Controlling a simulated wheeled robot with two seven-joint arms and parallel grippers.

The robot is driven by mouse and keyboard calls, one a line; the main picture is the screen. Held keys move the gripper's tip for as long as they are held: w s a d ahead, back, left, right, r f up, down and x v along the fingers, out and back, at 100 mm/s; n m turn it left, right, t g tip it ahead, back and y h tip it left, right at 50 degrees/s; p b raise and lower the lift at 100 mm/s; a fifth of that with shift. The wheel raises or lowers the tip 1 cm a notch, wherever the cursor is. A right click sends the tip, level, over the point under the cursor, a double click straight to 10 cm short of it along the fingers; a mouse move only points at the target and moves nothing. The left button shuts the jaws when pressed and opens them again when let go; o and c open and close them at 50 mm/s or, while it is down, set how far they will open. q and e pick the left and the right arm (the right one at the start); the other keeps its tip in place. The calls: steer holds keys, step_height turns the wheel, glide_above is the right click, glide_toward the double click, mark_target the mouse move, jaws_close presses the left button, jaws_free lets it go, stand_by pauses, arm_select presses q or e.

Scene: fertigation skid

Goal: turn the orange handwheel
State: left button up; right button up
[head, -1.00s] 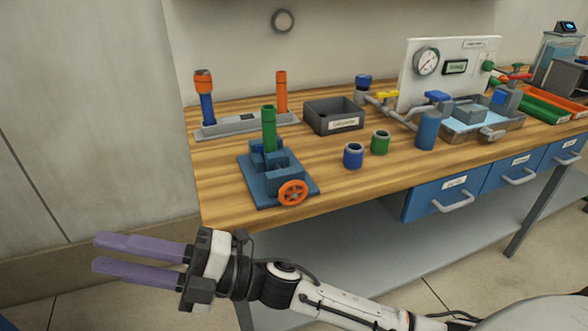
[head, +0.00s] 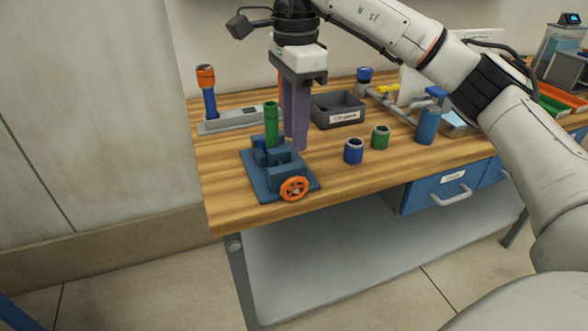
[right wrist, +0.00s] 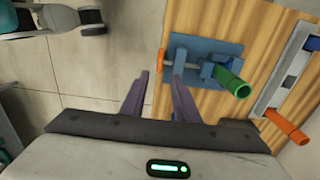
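The orange handwheel (head: 294,188) is on the front of a blue vise (head: 258,182) that clamps an upright green tube (head: 270,125). The handwheel also shows in the right wrist view (right wrist: 162,62), edge-on beside the vise. My right gripper (head: 297,148) points down over the bench, above and behind the handwheel in the head view, and apart from it. In the right wrist view its purple fingers (right wrist: 160,76) are spread with nothing between them. I cannot make out my left gripper in these views.
A grey rack (head: 240,122) with an orange-topped blue tube (head: 207,90) stands behind the vise. A dark labelled bin (head: 340,119), a blue cup (head: 353,151) and a green cup (head: 380,137) stand to the right. The bench's front left edge is clear.

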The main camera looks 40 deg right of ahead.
mark_target(295, 177)
step_height(295, 177, down, 10)
steer(key=shift+b, duration=0.35)
steer(key=shift+c, duration=0.4)
jaws_close()
